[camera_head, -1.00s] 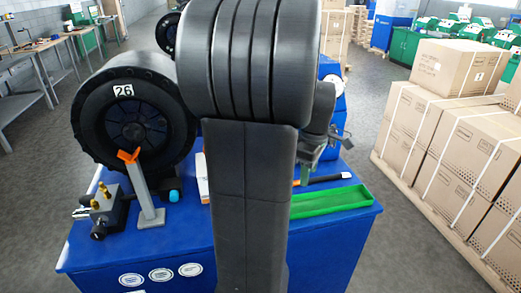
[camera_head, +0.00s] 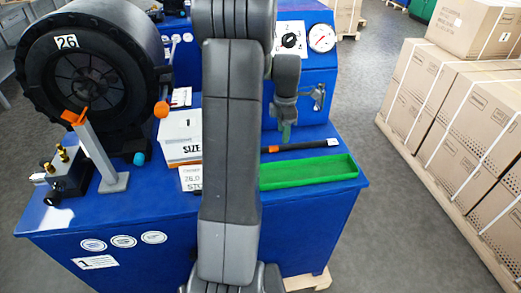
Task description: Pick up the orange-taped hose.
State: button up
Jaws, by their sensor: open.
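The orange-taped hose (camera_head: 300,146) is a short black length lying flat on the blue bench top, just behind the green tray. Its orange band is at the left end and a white band is at the right end. My gripper (camera_head: 287,131) is above and behind the hose's left part, pointing down, with its jaws open and empty. It appears apart from the hose, though the exact height is hard to tell. My arm hides part of the bench left of the hose.
The green tray (camera_head: 308,172) looks empty. A black crimper marked 26 (camera_head: 88,75), an orange-topped stand (camera_head: 98,150) and a brass-fitted block (camera_head: 66,176) are at left. A blue gauge panel (camera_head: 300,65) rises behind the hose. Stacked cartons (camera_head: 440,110) stand right, across a clear floor strip.

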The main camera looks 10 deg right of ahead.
aim_at(283, 148)
jog(key=f, duration=0.2)
jog(key=f+p, duration=0.1)
jog(key=f, duration=0.2)
jog(key=shift+s+f, duration=0.2)
jog(key=shift+f, duration=0.15)
jog(key=shift+a, duration=0.1)
grip_shut()
